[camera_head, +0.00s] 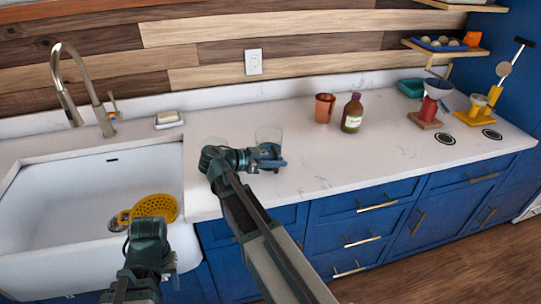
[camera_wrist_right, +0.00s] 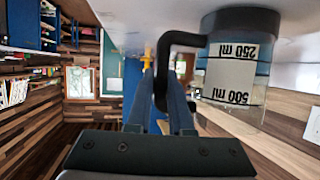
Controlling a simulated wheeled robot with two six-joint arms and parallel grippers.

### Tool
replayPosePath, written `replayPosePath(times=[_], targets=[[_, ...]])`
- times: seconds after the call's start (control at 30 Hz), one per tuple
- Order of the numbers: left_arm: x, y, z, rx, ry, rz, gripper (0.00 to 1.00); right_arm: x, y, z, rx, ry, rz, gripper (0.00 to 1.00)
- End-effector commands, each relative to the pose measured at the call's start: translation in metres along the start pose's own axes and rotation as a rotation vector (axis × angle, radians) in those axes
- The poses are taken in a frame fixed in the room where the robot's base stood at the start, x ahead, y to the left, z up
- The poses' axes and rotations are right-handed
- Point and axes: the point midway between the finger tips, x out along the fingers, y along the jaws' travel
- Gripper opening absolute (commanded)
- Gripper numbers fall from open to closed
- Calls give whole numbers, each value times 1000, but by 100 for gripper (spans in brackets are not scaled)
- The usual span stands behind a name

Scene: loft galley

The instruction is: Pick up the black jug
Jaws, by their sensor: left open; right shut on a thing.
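The jug (camera_head: 268,136) is a clear measuring vessel standing upright on the white counter, right of the sink. In the right wrist view, upside down, the jug (camera_wrist_right: 232,76) shows black 250 ml and 500 ml marks and a black handle (camera_wrist_right: 180,40). My right gripper (camera_head: 270,162) is shut on that handle, with its fingers (camera_wrist_right: 166,98) on either side of it. I cannot tell whether the jug's base is clear of the counter. My left gripper (camera_head: 168,268) is open and empty by the sink's front edge.
The sink (camera_head: 60,205) holds a yellow strainer (camera_head: 155,206). A copper cup (camera_head: 325,106) and a brown bottle (camera_head: 352,113) stand right of the jug. A soap dish (camera_head: 169,120) lies by the tap (camera_head: 95,95). The counter in front of the bottle is clear.

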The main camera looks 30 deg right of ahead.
Motion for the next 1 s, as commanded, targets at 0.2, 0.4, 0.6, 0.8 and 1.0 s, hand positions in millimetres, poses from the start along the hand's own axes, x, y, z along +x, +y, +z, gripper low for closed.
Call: replayPosePath(times=[0.2, 0.4, 0.6, 0.8, 1.0], targets=[[0, 0, 0, 0, 0, 0, 50, 0, 0, 0, 1, 2, -1, 0], [0, 0, 0, 0, 0, 0, 50, 0, 0, -1, 1, 1, 0, 0], [-3, 0, 0, 0, 0, 0, 50, -1, 0, -3, 1, 1, 0, 0], [-9, -1, 0, 0, 0, 0, 50, -4, 0, -9, 1, 2, 0, 0], [-20, -2, 1, 0, 0, 0, 50, -8, 0, -19, 1, 2, 0, 0]])
